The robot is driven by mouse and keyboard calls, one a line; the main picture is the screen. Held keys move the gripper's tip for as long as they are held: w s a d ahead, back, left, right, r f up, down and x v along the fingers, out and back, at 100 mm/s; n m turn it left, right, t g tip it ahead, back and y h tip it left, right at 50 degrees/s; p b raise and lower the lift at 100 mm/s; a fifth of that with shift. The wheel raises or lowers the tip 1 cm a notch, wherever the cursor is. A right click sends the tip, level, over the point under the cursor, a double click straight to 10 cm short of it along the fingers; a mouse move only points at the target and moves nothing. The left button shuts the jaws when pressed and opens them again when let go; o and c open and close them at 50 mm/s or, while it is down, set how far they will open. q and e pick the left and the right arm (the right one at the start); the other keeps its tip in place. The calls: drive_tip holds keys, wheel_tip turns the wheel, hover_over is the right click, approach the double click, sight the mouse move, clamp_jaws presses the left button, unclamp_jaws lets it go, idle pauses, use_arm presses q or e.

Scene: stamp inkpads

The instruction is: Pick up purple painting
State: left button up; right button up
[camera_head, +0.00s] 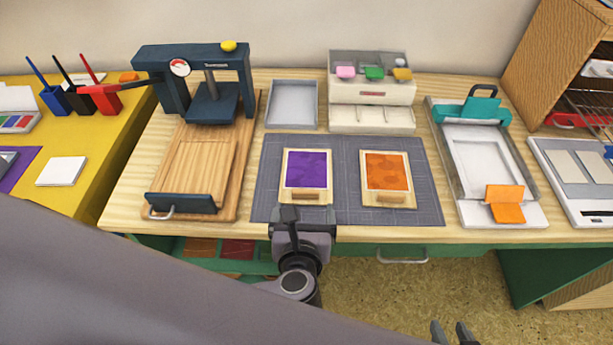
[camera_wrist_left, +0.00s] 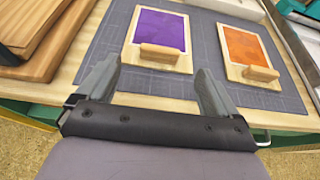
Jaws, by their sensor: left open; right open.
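The purple painting (camera_head: 306,170) is a purple panel on a light wooden board with a small wooden handle at its near edge. It lies flat on the left part of the grey cutting mat (camera_head: 342,203). It also shows in the left wrist view (camera_wrist_left: 160,29). My left gripper (camera_head: 289,212) is open and empty at the near side of the purple painting. In the left wrist view its fingers (camera_wrist_left: 158,88) stand apart, with the handle (camera_wrist_left: 159,53) ahead between them. My right gripper (camera_head: 452,333) is at the bottom edge, low in front of the table, with nothing visible in it.
An orange painting (camera_head: 387,171) of the same kind lies to the right on the mat. A dark blue press (camera_head: 198,85) on a wooden base stands at the left. A grey tray (camera_head: 293,104) and a white stand (camera_head: 371,95) are behind. A teal-topped device (camera_head: 483,150) stands right.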

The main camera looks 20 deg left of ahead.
sight(305, 194)
use_arm(q)
drive_tip(key=x, duration=0.6)
drive_tip(key=shift+w+f, duration=0.1)
drive_tip(key=shift+w, duration=0.25)
drive_tip(key=c, duration=1.2)
